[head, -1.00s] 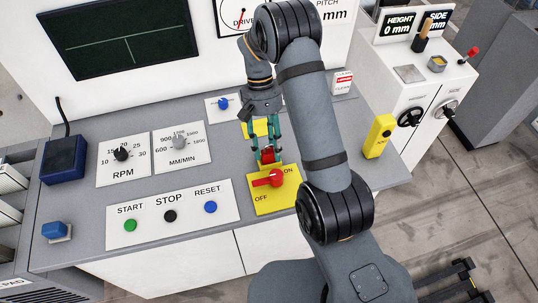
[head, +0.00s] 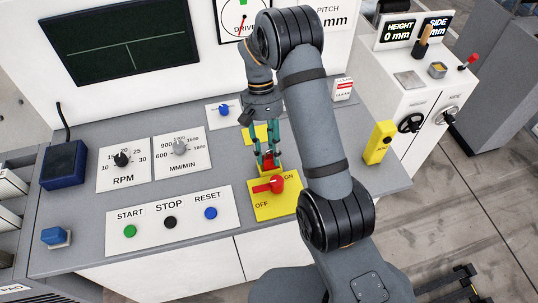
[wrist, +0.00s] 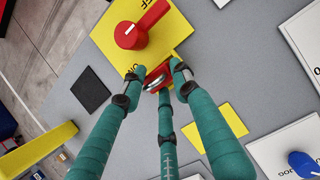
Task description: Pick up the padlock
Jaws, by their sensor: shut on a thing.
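The red padlock (head: 268,163) with a metal shackle sits just behind the red rotary switch (head: 274,185) on its yellow ON/OFF plate (head: 272,207). In the wrist view the padlock (wrist: 164,89) shows between the fingertips, close to the plate's edge, with its grey shackle towards me. My gripper (head: 268,158) points down with its teal fingers closed around the padlock; it also shows in the wrist view (wrist: 160,80). The fingertips hide part of the padlock. I cannot tell whether it is clear of the surface below.
A second yellow plate (head: 256,134) lies behind my fingers, near a blue knob (head: 224,110). The START, STOP and RESET panel (head: 170,219) is to the left. A yellow box (head: 378,142) stands at the right edge of the grey desktop.

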